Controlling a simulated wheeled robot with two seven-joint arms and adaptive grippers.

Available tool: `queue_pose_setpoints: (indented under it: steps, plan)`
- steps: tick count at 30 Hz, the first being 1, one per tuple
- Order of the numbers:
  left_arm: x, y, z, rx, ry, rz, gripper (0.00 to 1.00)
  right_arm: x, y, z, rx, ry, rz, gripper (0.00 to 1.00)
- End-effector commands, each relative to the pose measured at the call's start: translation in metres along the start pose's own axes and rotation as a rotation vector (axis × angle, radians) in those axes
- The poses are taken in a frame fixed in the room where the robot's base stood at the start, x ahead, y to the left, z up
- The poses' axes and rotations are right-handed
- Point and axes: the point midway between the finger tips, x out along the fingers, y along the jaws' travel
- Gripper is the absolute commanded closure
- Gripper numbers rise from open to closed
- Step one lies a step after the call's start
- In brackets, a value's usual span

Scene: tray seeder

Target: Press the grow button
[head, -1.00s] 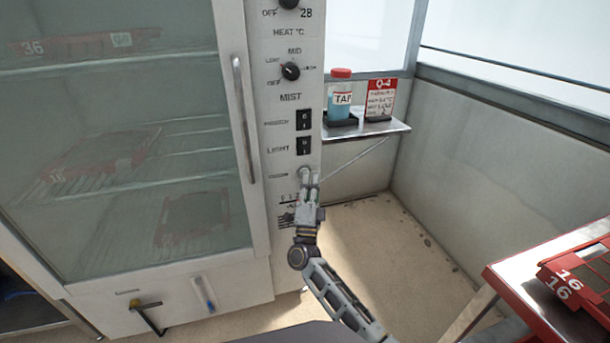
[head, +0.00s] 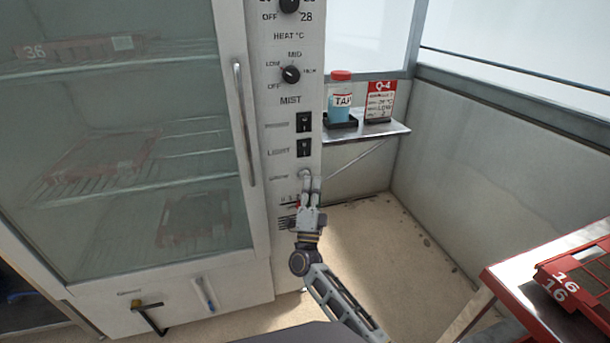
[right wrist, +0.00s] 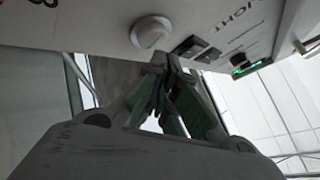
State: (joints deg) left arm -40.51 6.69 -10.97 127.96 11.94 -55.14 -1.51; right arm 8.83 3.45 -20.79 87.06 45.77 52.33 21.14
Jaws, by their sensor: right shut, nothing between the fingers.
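The grow button (head: 305,173) is a round pale knob low on the cabinet's control column, right of a small, blurred label. It also shows in the right wrist view as a round white cap (right wrist: 150,32). My right gripper (head: 311,181) is shut and empty. Its fingertips are just below and beside the button in the head view, partly covering its lower edge. In the right wrist view the closed fingertips (right wrist: 170,64) lie just below and right of the cap. I cannot tell whether they touch it. My left gripper is out of view.
Two black rocker switches (head: 304,122) and the mist knob (head: 290,74) sit above the button. The glass-doored cabinet has a long handle (head: 244,122) to the left. A shelf (head: 366,132) at right holds a TAP bottle (head: 341,101) and a card (head: 380,101). A red tray (head: 578,289) lies lower right.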

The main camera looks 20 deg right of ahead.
Motion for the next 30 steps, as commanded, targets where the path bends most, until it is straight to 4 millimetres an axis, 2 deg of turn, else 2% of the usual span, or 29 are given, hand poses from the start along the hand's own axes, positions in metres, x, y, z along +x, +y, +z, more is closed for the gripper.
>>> queue_pose_setpoints:
  steps: [16, 30]
  plan:
    - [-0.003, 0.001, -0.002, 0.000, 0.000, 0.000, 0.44, -0.004, -0.003, -0.003, 0.000, 0.000, 0.000, 1.00]
    - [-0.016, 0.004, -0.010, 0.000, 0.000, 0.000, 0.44, -0.022, -0.017, -0.017, 0.000, -0.001, 0.001, 1.00]
